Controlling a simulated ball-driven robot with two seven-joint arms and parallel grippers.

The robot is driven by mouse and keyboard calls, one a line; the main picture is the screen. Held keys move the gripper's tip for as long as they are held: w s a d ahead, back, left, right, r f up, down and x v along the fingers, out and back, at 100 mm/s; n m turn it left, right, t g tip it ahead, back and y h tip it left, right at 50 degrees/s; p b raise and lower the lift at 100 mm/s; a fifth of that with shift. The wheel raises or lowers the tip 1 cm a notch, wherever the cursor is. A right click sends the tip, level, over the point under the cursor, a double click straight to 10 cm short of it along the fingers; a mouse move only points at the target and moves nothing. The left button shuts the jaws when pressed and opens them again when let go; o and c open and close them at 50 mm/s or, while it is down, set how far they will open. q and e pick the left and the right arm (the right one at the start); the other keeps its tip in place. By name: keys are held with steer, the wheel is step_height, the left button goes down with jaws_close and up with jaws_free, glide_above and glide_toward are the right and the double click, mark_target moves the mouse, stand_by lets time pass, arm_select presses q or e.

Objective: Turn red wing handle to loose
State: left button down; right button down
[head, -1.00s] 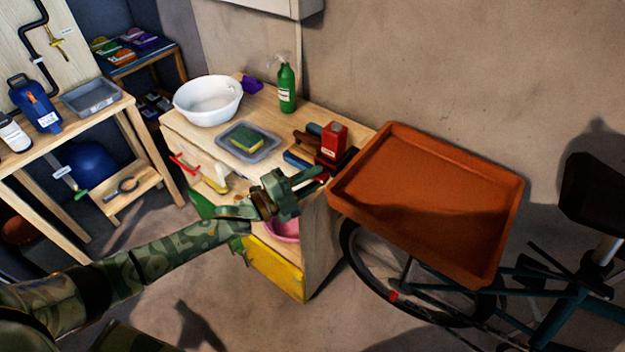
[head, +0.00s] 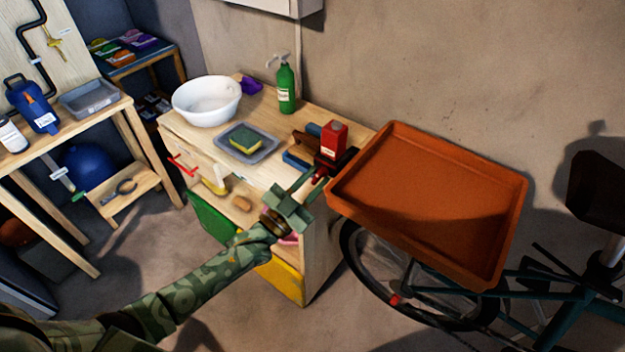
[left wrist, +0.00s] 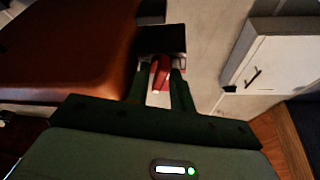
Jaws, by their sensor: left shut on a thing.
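The red wing handle (left wrist: 160,74) shows as a red piece between the two dark fingers of my left gripper (left wrist: 161,88) in the left wrist view. The fingers are shut on it, one on each side. In the head view my left gripper (head: 314,179) reaches the front right corner of the wooden cabinet top, at a dark fixture (head: 336,162) below a red container. Only a little red of the handle (head: 322,172) shows there; the fingers hide much of it. I cannot read its turn position. My right gripper is not in view.
The orange tray (head: 430,200) stands close to the right of my gripper, above a bicycle. The red container (head: 333,139) stands just behind. A grey tray with a sponge (head: 246,140), a white basin (head: 207,101) and a green bottle (head: 287,88) occupy the cabinet top.

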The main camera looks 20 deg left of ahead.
arm_select(q)
steer(key=n+t+y, duration=0.1)
steer(key=n+y, duration=0.1)
steer(key=n, duration=0.2)
steer(key=n+y+p, duration=0.1)
steer(key=n, duration=0.3)
steer(key=shift+s+d+f+t+y, duration=0.1)
steer(key=shift+d+t+y, duration=0.05)
steer(key=shift+t+y, duration=0.25)
steer(key=shift+n, duration=0.4)
steer(key=c, duration=1.5)
jaws_free()
steer(key=v, duration=1.6)
steer(key=shift+s, duration=0.15)
